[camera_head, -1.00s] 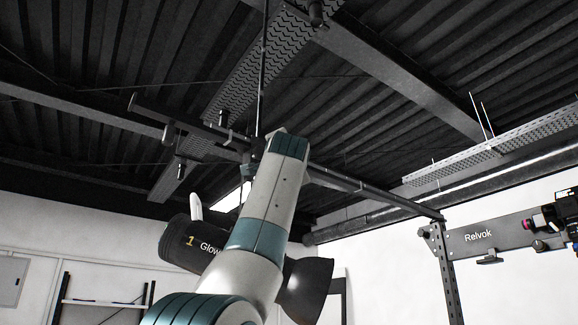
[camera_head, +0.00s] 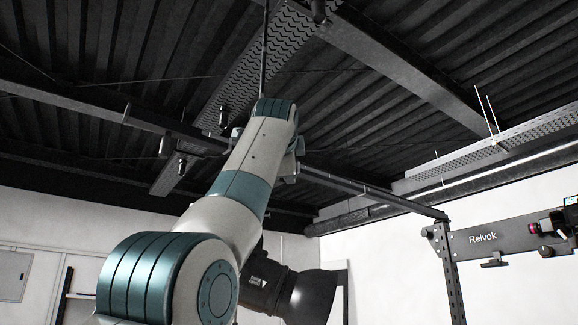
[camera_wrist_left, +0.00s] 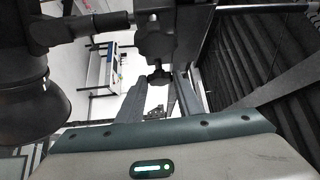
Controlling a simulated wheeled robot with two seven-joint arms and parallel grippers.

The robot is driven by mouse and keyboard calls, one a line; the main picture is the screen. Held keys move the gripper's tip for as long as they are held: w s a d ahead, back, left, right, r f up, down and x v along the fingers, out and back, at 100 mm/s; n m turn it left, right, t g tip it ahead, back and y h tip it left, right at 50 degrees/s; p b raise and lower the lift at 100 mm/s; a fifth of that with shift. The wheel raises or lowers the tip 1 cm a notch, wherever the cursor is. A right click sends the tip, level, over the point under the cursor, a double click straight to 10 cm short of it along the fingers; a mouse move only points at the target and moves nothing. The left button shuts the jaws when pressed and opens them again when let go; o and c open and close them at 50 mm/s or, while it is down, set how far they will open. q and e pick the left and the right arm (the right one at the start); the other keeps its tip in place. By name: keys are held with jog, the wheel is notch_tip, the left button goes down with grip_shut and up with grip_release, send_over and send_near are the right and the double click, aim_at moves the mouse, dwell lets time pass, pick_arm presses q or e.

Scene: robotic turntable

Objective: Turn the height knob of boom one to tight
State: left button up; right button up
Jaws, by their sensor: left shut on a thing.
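In the left wrist view a black lobed knob (camera_wrist_left: 158,75), which I take for boom one's height knob, hangs below a black clamp block (camera_wrist_left: 155,40). My left gripper (camera_wrist_left: 160,82) is at this knob, with one grey finger on each side, shut on it. A dark bar (camera_wrist_left: 95,24) runs left from the clamp. A large black lamp (camera_wrist_left: 35,105) fills the left side; in the head view the lamp (camera_head: 308,292) shows below my arm. There, my left arm reaches up and hides the gripper and knob. My right gripper is in neither view.
A ceiling beam (camera_head: 400,75) and a thin vertical pole (camera_head: 264,50) are overhead. A dark post with a "Relvok" panel (camera_head: 482,238) stands at the right. A white wall (camera_head: 390,280) is behind. The lamp is close beside my left arm.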

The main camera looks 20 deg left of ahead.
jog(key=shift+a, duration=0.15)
pick_arm(q)
jog(key=o, duration=1)
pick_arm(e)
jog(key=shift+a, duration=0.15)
pick_arm(q)
jog(key=shift+s+f, duration=0.1)
jog(key=shift+s, duration=0.05)
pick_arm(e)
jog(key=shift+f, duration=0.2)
pick_arm(q)
jog(key=b+v, duration=0.9)
jog(key=v, duration=0.8)
jog(key=shift+d+b, duration=0.1)
jog(key=shift+b, duration=0.3)
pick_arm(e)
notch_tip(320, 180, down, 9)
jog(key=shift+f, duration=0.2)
